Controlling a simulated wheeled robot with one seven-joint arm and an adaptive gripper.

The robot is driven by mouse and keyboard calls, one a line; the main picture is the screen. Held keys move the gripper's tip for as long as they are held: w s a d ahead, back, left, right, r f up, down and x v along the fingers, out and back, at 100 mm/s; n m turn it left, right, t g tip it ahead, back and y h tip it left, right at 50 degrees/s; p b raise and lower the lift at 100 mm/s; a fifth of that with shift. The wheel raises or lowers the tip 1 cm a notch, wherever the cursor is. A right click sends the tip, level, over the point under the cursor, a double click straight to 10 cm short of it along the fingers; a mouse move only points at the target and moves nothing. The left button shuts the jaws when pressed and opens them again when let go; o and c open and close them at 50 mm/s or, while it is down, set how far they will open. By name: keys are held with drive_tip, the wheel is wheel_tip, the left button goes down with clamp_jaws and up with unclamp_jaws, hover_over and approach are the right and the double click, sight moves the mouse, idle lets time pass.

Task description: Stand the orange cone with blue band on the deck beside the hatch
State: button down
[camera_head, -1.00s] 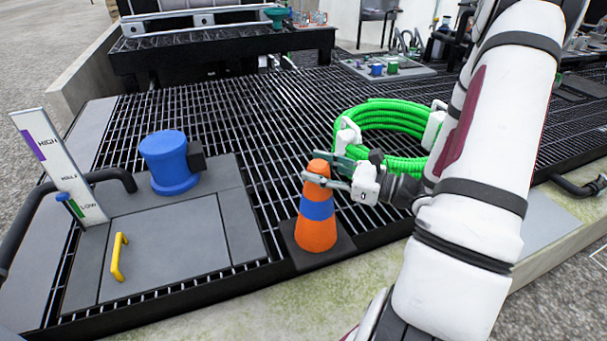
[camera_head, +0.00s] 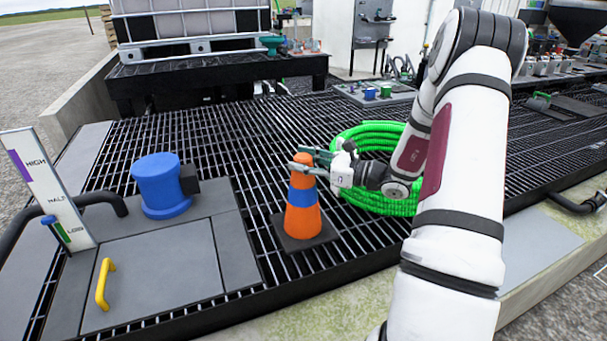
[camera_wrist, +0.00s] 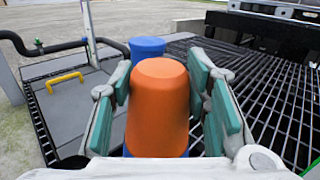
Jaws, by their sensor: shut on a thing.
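The orange cone with a blue band (camera_head: 303,215) stands upright over the deck grating, to the right of the hatch; its black square base (camera_head: 306,238) looks at or just above the grating, I cannot tell which. My gripper (camera_head: 303,163) is shut on the cone near its top, from the right side. In the wrist view the orange cone top (camera_wrist: 160,92) sits between the green finger pads, with a bit of blue band below. The hatch (camera_head: 150,281) is a grey panel with a yellow handle (camera_head: 104,284), closed, in the front left.
A blue cylinder (camera_head: 160,188) stands behind the hatch. A level board (camera_head: 50,190) and a black pipe (camera_head: 103,199) are at the left. A coiled green hose (camera_head: 372,137) lies behind my gripper. Grating (camera_head: 240,130) is clear behind the cone.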

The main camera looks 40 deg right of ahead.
sight(303, 196)
drive_tip(key=shift+f+b, duration=0.7)
drive_tip(key=shift+f, duration=1.1)
drive_tip(key=c, duration=0.9)
unclamp_jaws()
drive_tip(key=shift+s, duration=0.1)
